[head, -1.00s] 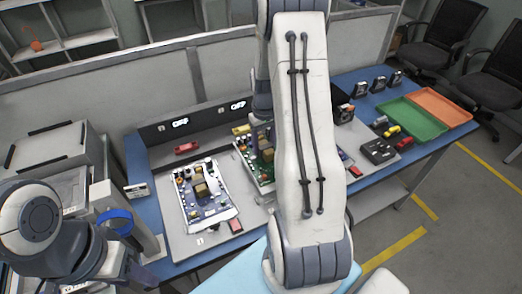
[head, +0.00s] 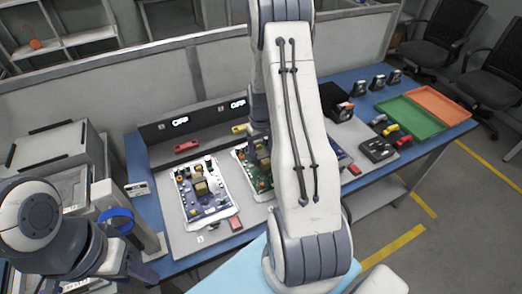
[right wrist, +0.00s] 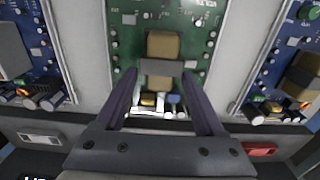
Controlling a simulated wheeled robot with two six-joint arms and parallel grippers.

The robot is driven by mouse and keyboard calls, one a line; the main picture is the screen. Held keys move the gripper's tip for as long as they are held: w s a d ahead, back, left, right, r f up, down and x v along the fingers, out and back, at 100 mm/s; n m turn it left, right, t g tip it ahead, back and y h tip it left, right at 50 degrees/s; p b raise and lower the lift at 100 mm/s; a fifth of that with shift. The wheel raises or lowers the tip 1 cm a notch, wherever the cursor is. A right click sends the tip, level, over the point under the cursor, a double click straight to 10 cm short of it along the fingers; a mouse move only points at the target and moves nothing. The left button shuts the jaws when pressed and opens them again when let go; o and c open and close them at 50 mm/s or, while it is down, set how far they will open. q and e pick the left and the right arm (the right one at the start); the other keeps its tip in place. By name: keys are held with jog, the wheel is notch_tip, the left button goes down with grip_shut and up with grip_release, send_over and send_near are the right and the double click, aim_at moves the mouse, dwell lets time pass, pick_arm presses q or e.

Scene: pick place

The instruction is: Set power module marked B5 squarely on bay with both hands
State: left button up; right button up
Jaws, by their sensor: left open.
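My right gripper (right wrist: 160,75) is over a green circuit board (right wrist: 125,52), its fingers either side of a tan block (right wrist: 163,45) with a grey band. The fingertips look close to the band; I cannot tell whether they touch it. In the head view the green board (head: 242,166) is partly hidden by my right arm, as is that gripper. A blue board (head: 205,205) with a similar tan block (head: 201,188) lies to its left. No B5 mark is readable, so I cannot tell the module or bay. My left gripper (head: 118,268) is at the lower left, away from the boards.
Boards lie on a grey panel (head: 182,242) on a blue table, before a dark strip with lit OFF displays (head: 180,121). Another blue board (right wrist: 285,55) is right of the green one. Green (head: 432,128) and orange (head: 462,112) trays stand right. A grey cabinet (head: 50,150) stands left.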

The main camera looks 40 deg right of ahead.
aim_at(261, 152)
jog(key=shift+o, duration=0.6)
notch_tip(261, 152, up, 12)
jog(key=a+r+n, duration=0.2)
jog(key=a+r, duration=0.1)
jog(key=a, duration=0.9)
jog(key=s+a+r+n, duration=0.1)
jog(key=s+a+n, duration=0.1)
jog(key=a, duration=0.4)
jog(key=s+a+r+n, duration=0.1)
jog(key=s+a+r, duration=0.15)
jog(key=a, duration=0.35)
jog(key=s+a+n, duration=0.2)
jog(key=s+a, duration=0.3)
jog(key=s, duration=0.3)
jog(key=s+a+n+y, duration=0.1)
jog(key=s+a+n, duration=0.1)
jog(key=s+a, duration=0.3)
jog(key=s+b, duration=0.1)
jog(key=s, duration=0.2)
jog(key=shift+s+n, duration=0.4)
